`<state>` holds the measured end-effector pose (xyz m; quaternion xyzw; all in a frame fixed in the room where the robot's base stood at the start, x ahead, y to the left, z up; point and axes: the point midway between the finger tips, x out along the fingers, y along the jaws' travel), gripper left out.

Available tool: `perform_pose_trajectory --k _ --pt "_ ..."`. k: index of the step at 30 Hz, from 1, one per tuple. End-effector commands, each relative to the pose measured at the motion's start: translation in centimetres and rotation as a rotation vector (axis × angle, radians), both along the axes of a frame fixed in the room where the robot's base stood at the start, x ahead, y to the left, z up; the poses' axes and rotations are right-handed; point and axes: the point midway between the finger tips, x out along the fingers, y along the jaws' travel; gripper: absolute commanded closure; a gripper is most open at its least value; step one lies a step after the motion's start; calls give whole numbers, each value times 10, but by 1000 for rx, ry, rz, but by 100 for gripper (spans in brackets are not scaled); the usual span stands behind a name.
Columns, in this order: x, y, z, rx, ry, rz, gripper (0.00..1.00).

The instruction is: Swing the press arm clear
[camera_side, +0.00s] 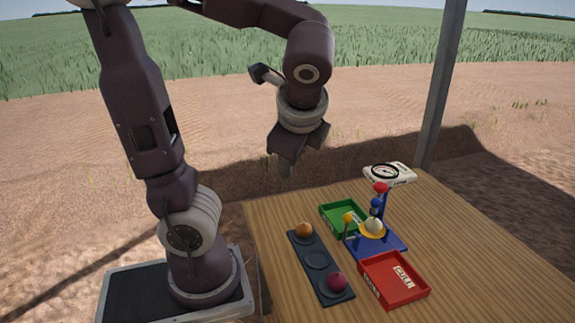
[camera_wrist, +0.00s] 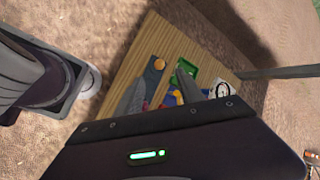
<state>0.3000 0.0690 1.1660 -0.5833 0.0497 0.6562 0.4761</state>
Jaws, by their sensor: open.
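The press is a blue device with a blue base (camera_side: 392,246), an upright post and a red knob (camera_side: 380,187) on top. A blue part (camera_side: 376,204), seemingly the press arm, is over a pale onion (camera_side: 374,226) in a yellow ring. A lever with a yellow ball (camera_side: 348,217) stands at its left. My gripper (camera_side: 300,157) is open and empty, high above and behind the table's left end, well apart from the press. In the wrist view my gripper's fingers (camera_wrist: 158,92) hide part of the press.
A black holder (camera_side: 317,261) carries a brown onion (camera_side: 304,230) and a red onion (camera_side: 337,281). A green tray (camera_side: 339,214) and a red CULL tray (camera_side: 412,293) flank the press. A white scale-like device (camera_side: 389,174) and a grey post (camera_side: 443,85) stand behind.

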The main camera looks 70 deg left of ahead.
Motion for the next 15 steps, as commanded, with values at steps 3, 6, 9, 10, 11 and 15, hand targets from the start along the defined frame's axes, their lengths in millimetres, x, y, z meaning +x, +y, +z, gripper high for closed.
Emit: perform_pose_trajectory --k 3,6,9,10,11,15 --pt "-15 -19 1 -158 -114 127 55" --pt "-22 -32 3 -252 -179 204 55" --pt "-25 -41 5 -306 -215 244 55" --pt "-25 -42 5 -315 -221 252 55" --pt "-26 -43 5 -321 -225 257 55" --pt "-26 -44 5 -327 -228 261 55"
